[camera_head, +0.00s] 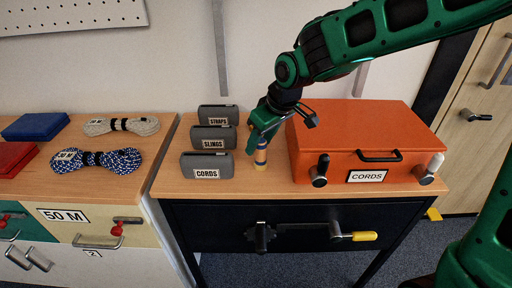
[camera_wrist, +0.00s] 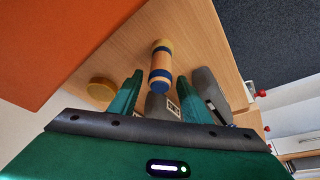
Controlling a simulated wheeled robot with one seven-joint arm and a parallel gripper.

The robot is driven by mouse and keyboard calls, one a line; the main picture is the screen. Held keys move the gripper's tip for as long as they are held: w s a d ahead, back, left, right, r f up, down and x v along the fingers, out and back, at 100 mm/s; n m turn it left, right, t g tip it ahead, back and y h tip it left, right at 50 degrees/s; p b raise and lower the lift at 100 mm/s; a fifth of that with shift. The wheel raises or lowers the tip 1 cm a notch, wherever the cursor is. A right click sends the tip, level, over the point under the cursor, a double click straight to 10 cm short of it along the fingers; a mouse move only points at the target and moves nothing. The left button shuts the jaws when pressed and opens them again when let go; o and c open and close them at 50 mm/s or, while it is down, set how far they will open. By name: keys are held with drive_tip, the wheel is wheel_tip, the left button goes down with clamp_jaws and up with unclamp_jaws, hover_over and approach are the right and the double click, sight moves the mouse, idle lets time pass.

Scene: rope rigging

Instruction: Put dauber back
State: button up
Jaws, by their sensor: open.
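The dauber appears to be a small tan cylinder with blue and yellow bands (camera_head: 261,157), standing on the wooden top of the dark cabinet. In the wrist view the cylinder (camera_wrist: 161,66) shows ahead of and between the two green fingers, with clear gaps at its sides. My gripper (camera_head: 262,138) is open, pointing down just above and around the cylinder's upper part. The fingers (camera_wrist: 160,77) hold nothing. A flat round yellow-tan disc (camera_wrist: 102,89) lies on the wood beside it in the wrist view; my gripper and arm seem to hide it in the head view.
An orange case labelled CORDS (camera_head: 372,143) stands close to the right of my gripper. Grey STRAPS (camera_head: 219,115), SLINGS (camera_head: 213,137) and CORDS (camera_head: 207,165) cases stand in a row to the left. Rope coils (camera_head: 97,161) lie on the left cabinet. Some wood in front is clear.

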drive_tip(key=v, duration=0.8)
drive_tip(key=shift+r, duration=0.1)
